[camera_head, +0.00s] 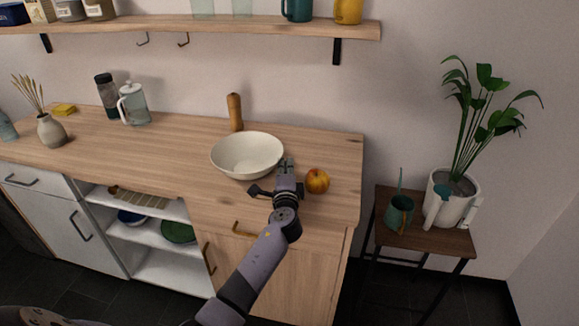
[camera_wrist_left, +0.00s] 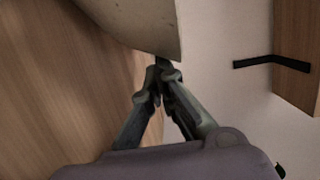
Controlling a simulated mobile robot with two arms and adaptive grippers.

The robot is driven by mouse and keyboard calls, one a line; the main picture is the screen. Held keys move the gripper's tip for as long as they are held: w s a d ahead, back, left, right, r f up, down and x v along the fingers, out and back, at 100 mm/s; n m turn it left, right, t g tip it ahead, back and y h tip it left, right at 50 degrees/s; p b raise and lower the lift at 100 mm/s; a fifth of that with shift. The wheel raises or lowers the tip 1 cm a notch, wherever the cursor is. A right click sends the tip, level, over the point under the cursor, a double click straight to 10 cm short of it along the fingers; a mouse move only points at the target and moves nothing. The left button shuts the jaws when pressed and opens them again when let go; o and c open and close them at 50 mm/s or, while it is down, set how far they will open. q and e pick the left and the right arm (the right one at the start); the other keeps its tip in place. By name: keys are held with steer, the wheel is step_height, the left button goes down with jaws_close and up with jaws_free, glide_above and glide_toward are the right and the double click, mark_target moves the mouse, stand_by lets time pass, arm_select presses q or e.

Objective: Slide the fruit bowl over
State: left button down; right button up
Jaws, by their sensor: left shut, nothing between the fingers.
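The fruit bowl (camera_head: 240,165) is a wide cream bowl, upright and empty, standing on the wooden counter. My left gripper (camera_head: 288,164) is at the bowl's right side, its fingertips close to the rim. In the left wrist view the bowl (camera_wrist_left: 140,18) fills the top, and the shut fingertips (camera_wrist_left: 163,72) are right below its edge. They look touching or nearly so; I cannot tell which. The fingers hold nothing. My right gripper is not in view.
A wooden pepper mill (camera_head: 235,112) stands behind the bowl. The counter (camera_head: 165,150) is clear to the bowl's left, up to a glass jug (camera_head: 134,104). A shelf (camera_head: 230,27) hangs above.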

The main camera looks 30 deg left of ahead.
arm_select(q)
steer(key=s+a, duration=0.2)
steer(key=a, duration=0.7)
steer(key=s+a+b, duration=0.1)
steer(key=s+a, duration=0.1)
steer(key=a, duration=0.7)
steer(key=s+a, duration=0.2)
steer(key=a, duration=0.7)
steer(key=shift+s+a+r, duration=0.1)
steer(key=shift+s+a, duration=0.25)
steer(key=shift+s+d, duration=0.1)
